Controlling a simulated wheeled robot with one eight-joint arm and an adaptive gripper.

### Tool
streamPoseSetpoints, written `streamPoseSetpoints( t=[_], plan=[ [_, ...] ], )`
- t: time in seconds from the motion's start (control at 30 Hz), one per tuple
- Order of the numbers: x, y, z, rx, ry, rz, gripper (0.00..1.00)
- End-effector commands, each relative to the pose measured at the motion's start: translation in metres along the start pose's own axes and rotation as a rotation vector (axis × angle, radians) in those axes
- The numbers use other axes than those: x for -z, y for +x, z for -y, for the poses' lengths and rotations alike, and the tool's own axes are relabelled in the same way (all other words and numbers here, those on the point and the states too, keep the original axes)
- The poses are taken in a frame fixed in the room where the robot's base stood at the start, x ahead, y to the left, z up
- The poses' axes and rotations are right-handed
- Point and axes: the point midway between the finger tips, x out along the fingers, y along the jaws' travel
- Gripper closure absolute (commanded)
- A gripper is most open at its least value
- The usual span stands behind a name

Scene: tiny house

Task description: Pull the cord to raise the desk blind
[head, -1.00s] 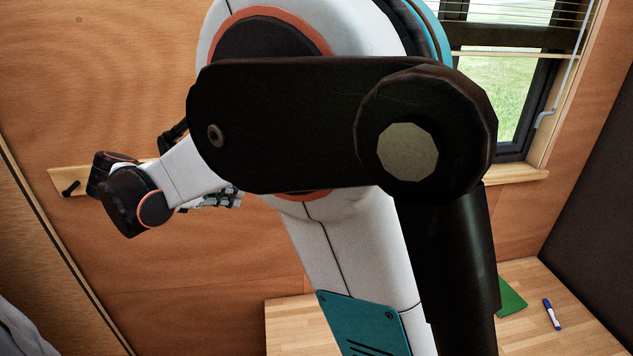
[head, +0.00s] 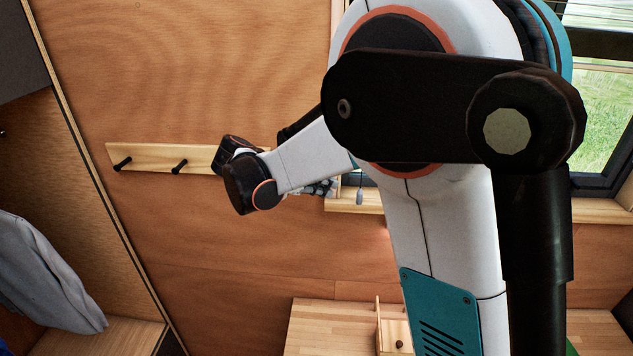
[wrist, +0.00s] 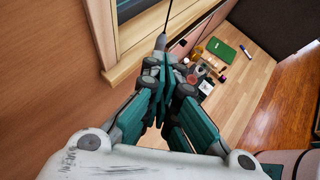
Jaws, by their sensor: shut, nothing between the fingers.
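The blind's slats (head: 600,12) show at the top of the window, at the right edge of the head view. A small grey cord end (head: 360,196) hangs in front of the sill, just right of my fingers in that view. In the wrist view a thin dark cord (wrist: 169,14) comes down from the top to a grey end piece (wrist: 161,42) at my fingertips. My gripper (head: 325,188) is shut and empty, and it also shows in the wrist view (wrist: 161,75). I cannot tell whether its tips touch the end piece.
The window sill (head: 345,201) is close beside my gripper. A rail with dark hooks (head: 145,157) is on the wall to the left. The wooden desk (head: 315,325) is below, with a green book (wrist: 221,49) and small objects on it. Grey clothing (head: 50,270) hangs at left.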

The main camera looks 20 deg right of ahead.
Motion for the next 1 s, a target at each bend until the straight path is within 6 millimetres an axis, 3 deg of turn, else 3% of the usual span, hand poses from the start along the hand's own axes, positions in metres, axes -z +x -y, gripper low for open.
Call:
streamPoseSetpoints(
  t=[0.2,0.4,0.6,1.0],
  plan=[
    [-0.001,0.043,0.000,0.002,0.001,0.000,1.00],
    [-0.001,0.069,0.000,0.001,0.001,0.000,1.00],
    [0.000,0.080,0.000,-0.001,0.000,0.000,1.00],
    [0.001,0.082,0.000,0.000,0.000,0.000,1.00]
  ],
)
